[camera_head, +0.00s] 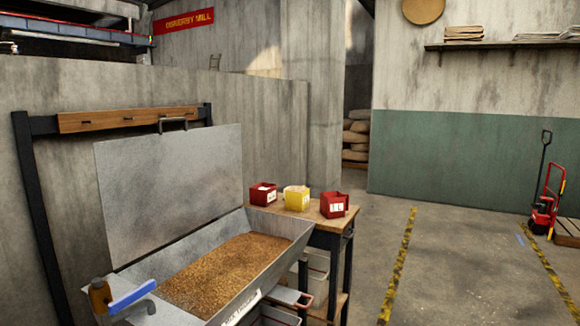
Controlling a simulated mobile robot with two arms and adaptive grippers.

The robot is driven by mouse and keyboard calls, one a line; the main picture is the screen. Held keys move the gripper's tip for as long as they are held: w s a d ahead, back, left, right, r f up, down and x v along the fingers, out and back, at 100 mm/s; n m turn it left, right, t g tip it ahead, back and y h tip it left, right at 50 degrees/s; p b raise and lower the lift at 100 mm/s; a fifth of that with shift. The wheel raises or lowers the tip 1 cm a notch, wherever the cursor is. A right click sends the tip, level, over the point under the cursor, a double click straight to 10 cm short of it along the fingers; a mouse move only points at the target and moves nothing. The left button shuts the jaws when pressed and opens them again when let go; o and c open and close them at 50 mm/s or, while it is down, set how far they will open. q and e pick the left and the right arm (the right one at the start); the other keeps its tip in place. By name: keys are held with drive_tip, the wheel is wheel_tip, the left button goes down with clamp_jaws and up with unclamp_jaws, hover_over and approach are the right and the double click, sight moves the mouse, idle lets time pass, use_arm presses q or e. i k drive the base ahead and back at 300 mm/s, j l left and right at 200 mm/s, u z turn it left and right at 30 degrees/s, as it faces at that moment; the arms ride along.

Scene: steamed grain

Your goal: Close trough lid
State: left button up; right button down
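The trough lid (172,185) is a grey metal panel standing open, nearly upright, along the back edge of the trough. A handle (173,121) sits at its top edge. The metal trough (287,226) is below it, filled with brown grain (226,272). Neither of my grippers shows in this view.
A wooden table (330,222) to the right of the trough holds two red boxes (263,194) (334,205) and a yellow box (297,198). A blue-bladed tool (132,296) rests at the trough's near left corner. The floor to the right is mostly clear.

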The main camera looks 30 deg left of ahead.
sight(155, 190)
drive_tip(key=i, duration=1.95)
drive_tip(key=i+u, duration=0.4)
drive_tip(key=i+l+u, duration=0.15)
drive_tip(key=u, duration=0.25)
drive_tip(key=i+l+u, duration=0.2)
drive_tip(key=u, duration=0.2)
drive_tip(key=i, duration=0.1)
